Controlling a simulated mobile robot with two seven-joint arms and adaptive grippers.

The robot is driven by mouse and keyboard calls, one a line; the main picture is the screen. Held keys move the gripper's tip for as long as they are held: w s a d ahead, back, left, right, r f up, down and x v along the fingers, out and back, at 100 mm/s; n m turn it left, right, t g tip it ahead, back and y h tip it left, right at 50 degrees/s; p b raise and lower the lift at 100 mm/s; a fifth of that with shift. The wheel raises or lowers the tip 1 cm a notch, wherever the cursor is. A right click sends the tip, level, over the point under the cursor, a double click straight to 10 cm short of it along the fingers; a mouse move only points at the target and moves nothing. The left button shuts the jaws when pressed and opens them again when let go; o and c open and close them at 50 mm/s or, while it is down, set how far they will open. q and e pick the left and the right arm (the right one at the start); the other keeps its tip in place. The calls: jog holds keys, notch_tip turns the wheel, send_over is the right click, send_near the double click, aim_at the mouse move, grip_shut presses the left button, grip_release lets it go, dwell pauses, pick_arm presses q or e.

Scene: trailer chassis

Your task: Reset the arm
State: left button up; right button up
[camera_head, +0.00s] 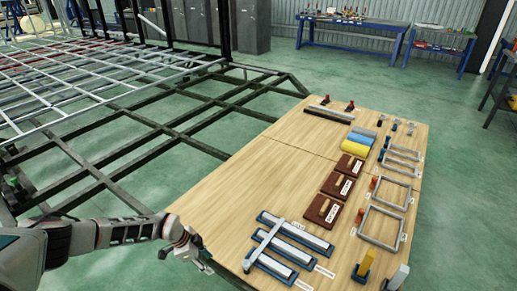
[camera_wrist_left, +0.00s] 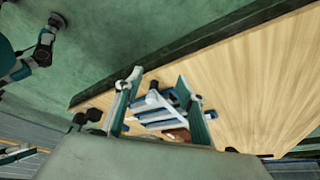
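My left arm comes in from the left in the head view, with the left gripper (camera_head: 196,250) at the near left edge of the wooden table (camera_head: 225,185). In the left wrist view the two fingers of the left gripper (camera_wrist_left: 158,100) stand apart with nothing held between them. Beyond the fingers, blue-and-grey bars (camera_wrist_left: 160,118) lie on the table.
On the table are blue-based bars (camera_head: 290,248), brown blocks (camera_head: 342,188), yellow and blue rolls (camera_head: 356,144), and grey frames (camera_head: 384,227). A dark trailer chassis (camera_head: 150,125) stands to the left. The table's left part is clear.

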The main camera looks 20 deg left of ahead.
pick_arm(q)
jog(key=s+d+r+m+h, duration=0.1)
jog(key=s+d+h, duration=0.15)
jog(key=d, duration=0.65)
jog(key=s+d+h, duration=0.2)
jog(key=s+d, duration=0.1)
jog(key=d, duration=0.6)
jog(key=s+d+r+n+t+h, duration=0.1)
jog(key=s+d+r+t+h, duration=0.15)
jog(key=d+r, duration=0.35)
jog(key=s+d+r+n+t+h, duration=0.1)
jog(key=d+r+t, duration=0.3)
jog(key=d, duration=0.3)
jog(key=s+a+f+n+t+y, duration=0.1)
jog(key=s+a+n+y, duration=0.2)
jog(key=a, duration=0.6)
jog(key=s+a+n+t+y, duration=0.1)
jog(key=s+a+n+y, duration=0.3)
jog(key=s+a+y, duration=0.2)
jog(key=s+a, duration=0.1)
jog(key=a, duration=0.1)
jog(key=shift+s+a+f, duration=0.15)
jog(key=shift+a+f, duration=0.25)
